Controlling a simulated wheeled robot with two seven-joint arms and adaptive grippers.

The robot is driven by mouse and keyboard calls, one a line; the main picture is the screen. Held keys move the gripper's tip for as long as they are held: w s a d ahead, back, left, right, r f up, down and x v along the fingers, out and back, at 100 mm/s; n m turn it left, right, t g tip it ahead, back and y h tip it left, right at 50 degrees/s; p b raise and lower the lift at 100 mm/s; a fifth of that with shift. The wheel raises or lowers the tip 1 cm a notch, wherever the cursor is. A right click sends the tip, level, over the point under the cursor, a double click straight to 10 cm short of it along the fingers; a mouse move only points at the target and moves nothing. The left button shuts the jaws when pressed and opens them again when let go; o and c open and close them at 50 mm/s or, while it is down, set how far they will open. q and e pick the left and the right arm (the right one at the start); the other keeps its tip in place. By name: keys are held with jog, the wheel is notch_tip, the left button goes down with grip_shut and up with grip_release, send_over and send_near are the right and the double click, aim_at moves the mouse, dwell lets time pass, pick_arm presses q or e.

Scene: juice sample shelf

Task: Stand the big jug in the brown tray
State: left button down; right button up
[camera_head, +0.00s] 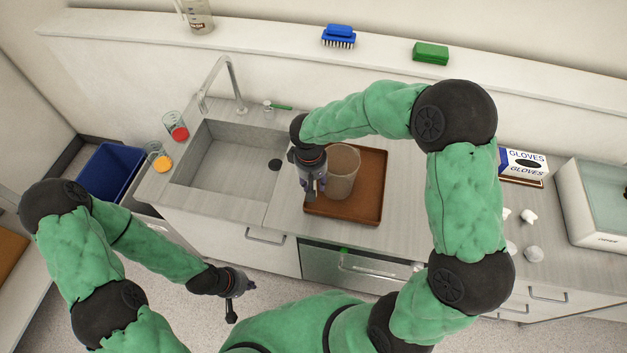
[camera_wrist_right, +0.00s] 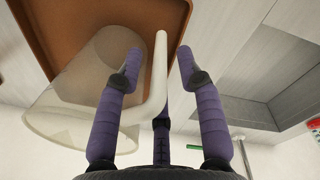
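The big jug (camera_head: 343,172) is clear and slightly tan, and appears to stand upright in the brown tray (camera_head: 370,208) on the counter. In the right wrist view the jug (camera_wrist_right: 65,115) is at the left, its pale handle (camera_wrist_right: 158,85) pointing toward my right gripper (camera_wrist_right: 161,62). The gripper's purple fingers are apart on both sides of the handle, with visible gaps. In the head view my right gripper (camera_head: 313,186) is at the jug's left side, over the tray's left part. My left gripper (camera_head: 231,310) hangs low in front of the cabinets, away from the jug; its fingers are too small to judge.
A sink (camera_head: 215,165) with a tap is left of the tray. Glasses with red (camera_head: 179,133) and orange (camera_head: 162,163) contents stand at its left. A blue bin (camera_head: 108,172) is further left. A glove box (camera_head: 522,163) and white crumpled pieces (camera_head: 533,254) lie right.

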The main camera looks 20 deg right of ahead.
pick_arm(q)
jog(key=shift+r, duration=0.1)
pick_arm(e)
jog(key=shift+r, duration=0.1)
pick_arm(q)
jog(key=shift+r+p, duration=0.7)
jog(key=shift+p, duration=0.1)
pick_arm(e)
notch_tip(320, 180, up, 12)
jog(key=shift+s+a, duration=0.15)
jog(key=shift+a, duration=0.3)
